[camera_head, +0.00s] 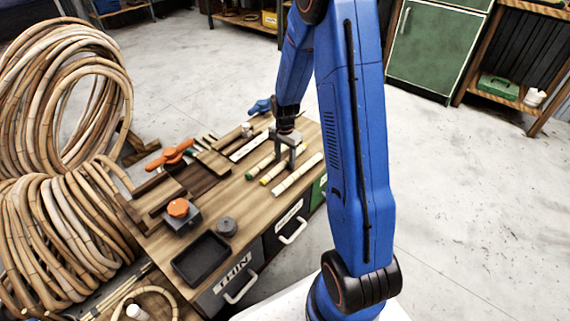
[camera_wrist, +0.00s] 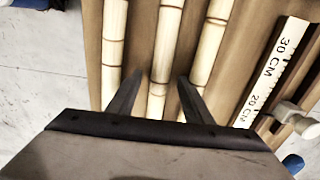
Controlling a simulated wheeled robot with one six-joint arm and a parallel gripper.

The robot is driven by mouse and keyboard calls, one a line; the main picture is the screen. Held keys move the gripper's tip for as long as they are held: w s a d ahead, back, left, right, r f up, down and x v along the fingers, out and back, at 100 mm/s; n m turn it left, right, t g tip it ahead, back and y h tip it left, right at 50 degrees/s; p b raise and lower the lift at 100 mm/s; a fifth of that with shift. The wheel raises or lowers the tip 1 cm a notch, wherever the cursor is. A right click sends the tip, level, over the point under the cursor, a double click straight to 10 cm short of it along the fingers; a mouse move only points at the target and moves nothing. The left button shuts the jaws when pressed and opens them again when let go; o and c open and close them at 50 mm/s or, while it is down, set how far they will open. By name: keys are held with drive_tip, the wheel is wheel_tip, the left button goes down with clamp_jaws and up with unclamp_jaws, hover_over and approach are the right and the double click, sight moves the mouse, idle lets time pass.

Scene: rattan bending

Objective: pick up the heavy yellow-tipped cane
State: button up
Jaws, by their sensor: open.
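The yellow-tipped cane (camera_head: 272,175) lies on the workbench in the head view, its yellow end toward the front left. A green-tipped cane (camera_head: 256,170) lies to its left and a pale cane (camera_head: 297,176) to its right. My gripper (camera_head: 285,160) is open and points down over the yellow-tipped cane. In the wrist view the open fingers (camera_wrist: 160,77) are on either side of the middle cane (camera_wrist: 167,45), which matches the yellow-tipped one by order. The coloured ends are out of that view. I cannot tell whether the fingers touch the cane.
A ruler (camera_wrist: 272,72) lies right of the canes in the wrist view. On the workbench (camera_head: 240,200) are an orange-handled tool (camera_head: 170,156), an orange-topped block (camera_head: 180,210) and a black tray (camera_head: 201,258). Big rattan coils (camera_head: 60,225) stand at the left.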

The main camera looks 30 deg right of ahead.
drive_tip(key=shift+f, duration=0.35)
clamp_jaws()
drive_tip(key=shift+r, duration=0.1)
